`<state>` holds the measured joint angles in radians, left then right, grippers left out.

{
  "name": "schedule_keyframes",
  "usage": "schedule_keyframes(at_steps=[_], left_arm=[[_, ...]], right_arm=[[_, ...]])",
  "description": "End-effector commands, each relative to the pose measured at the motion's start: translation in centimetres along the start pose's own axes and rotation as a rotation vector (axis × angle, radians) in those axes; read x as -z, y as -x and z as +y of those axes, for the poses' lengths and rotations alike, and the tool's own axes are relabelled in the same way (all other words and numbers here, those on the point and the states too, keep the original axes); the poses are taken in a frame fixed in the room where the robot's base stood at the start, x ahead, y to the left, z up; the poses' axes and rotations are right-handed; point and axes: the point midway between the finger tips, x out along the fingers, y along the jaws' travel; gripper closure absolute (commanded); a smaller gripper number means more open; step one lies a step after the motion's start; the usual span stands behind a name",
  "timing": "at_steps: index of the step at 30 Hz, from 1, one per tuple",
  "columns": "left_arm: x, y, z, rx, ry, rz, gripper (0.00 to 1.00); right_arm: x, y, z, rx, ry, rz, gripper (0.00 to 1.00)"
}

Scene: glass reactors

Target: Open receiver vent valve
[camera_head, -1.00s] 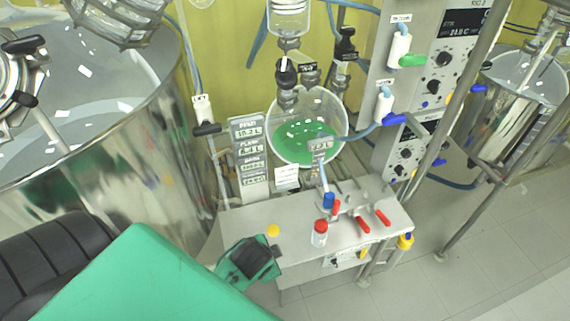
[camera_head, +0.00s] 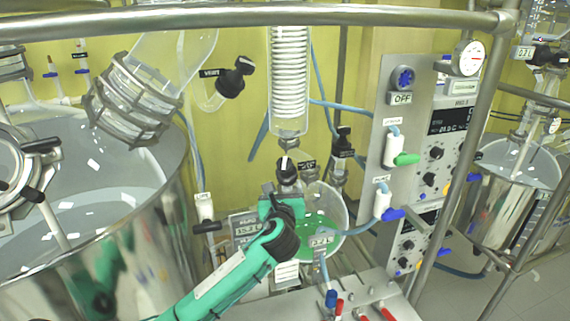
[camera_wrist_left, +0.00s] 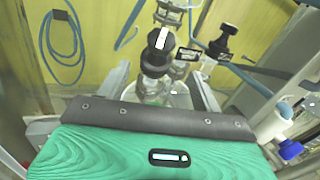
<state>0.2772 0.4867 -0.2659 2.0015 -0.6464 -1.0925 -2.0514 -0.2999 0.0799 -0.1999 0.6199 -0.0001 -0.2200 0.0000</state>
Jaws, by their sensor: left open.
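The receiver flask (camera_head: 330,208), a round glass vessel holding green liquid, stands behind my left gripper (camera_head: 284,206), which partly hides it. Above it are a black knob with a white stripe (camera_head: 285,163) and, to its right, a second black knob (camera_head: 343,140) with a small label. I cannot read which label names the receiver vent. In the left wrist view, the striped knob (camera_wrist_left: 157,50) is above and between the fingers of my left gripper (camera_wrist_left: 160,84), and the other black knob (camera_wrist_left: 222,42) is upper right. The gripper is open, with nothing seen held. My right gripper is not in view.
A large steel vessel (camera_head: 130,235) fills the left. A black knob labelled VENT (camera_head: 233,78) is higher up. A control panel (camera_head: 420,130) with green and blue handles stands right. A metal rail (camera_head: 260,15) crosses the top, and a bench with red handles (camera_head: 388,313) is below.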

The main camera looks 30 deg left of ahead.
Motion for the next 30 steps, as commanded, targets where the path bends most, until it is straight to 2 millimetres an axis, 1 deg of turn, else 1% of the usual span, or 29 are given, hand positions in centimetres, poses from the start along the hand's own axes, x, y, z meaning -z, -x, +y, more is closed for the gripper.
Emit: schedule_keyframes(at_steps=[1,5,8,21,27,30], left_arm=[[-0.3,-0.3,0.0,0.000,-0.017,-0.009,0.33],[-0.6,-1.2,0.0,-0.002,-0.027,-0.013,0.33],[-0.7,-2.6,0.0,-0.003,-0.026,-0.011,0.33],[-0.8,-10.2,0.0,-0.003,-0.023,-0.009,0.33],[-0.6,-12.6,0.0,-0.002,-0.021,-0.009,0.33],[-0.6,-13.4,0.0,-0.001,-0.022,-0.010,0.33]], right_arm=[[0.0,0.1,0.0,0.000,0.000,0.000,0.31],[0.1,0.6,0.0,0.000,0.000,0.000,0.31],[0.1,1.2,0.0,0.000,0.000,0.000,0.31],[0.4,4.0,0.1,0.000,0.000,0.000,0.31],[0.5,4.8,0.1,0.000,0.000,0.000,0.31],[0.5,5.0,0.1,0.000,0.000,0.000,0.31]])
